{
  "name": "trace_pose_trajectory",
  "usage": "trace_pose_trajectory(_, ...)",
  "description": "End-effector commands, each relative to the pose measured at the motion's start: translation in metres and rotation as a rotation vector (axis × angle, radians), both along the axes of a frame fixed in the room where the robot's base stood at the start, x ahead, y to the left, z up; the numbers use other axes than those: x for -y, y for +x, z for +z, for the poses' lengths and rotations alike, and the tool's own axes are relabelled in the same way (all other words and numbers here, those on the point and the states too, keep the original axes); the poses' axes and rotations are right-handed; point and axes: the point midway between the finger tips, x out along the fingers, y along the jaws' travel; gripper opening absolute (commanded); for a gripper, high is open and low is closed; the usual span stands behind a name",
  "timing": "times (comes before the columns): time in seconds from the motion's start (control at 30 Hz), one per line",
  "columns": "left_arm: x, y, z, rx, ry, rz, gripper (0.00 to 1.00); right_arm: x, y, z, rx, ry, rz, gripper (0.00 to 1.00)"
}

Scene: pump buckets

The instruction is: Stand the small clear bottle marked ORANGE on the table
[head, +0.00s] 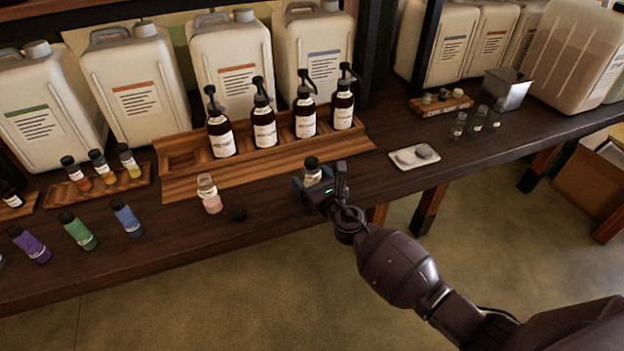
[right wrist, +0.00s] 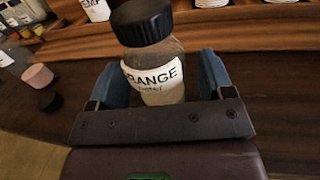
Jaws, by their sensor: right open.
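The small clear bottle (head: 312,170) has a black cap and stands upright near the table's front edge. Its white label reads "RANGE" in the right wrist view (right wrist: 152,76), with the first letter out of sight. My right gripper (head: 317,190) is open, with its blue fingers on either side of the bottle. A gap shows beside the bottle on the right in the wrist view. The gripper hides the bottle's base. The dark wooden table (head: 380,195) runs under it. My left gripper is not in view.
An uncapped clear bottle with pink contents (head: 209,196) and a loose black cap (head: 239,214) are to the left. Behind, a wooden rack (head: 180,190) holds several brown pump bottles. A pale tray (head: 414,158) lies to the right. Bare table separates it from the gripper.

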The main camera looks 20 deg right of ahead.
Motion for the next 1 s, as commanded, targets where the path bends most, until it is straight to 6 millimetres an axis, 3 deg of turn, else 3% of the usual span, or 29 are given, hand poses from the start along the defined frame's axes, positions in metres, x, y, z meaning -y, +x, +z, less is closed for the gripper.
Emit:
trace_pose_trajectory(0.23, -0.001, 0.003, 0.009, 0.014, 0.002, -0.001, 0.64, 0.006, -0.03, 0.004, 0.001, -0.001, 0.0, 0.74)
trace_pose_trajectory(0.63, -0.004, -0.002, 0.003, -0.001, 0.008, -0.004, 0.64, 0.019, -0.098, 0.002, 0.0, 0.0, -0.001, 0.74)
trace_pose_trajectory(1.0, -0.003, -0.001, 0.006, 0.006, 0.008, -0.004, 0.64, 0.023, -0.118, 0.002, 0.001, 0.001, 0.0, 0.74)
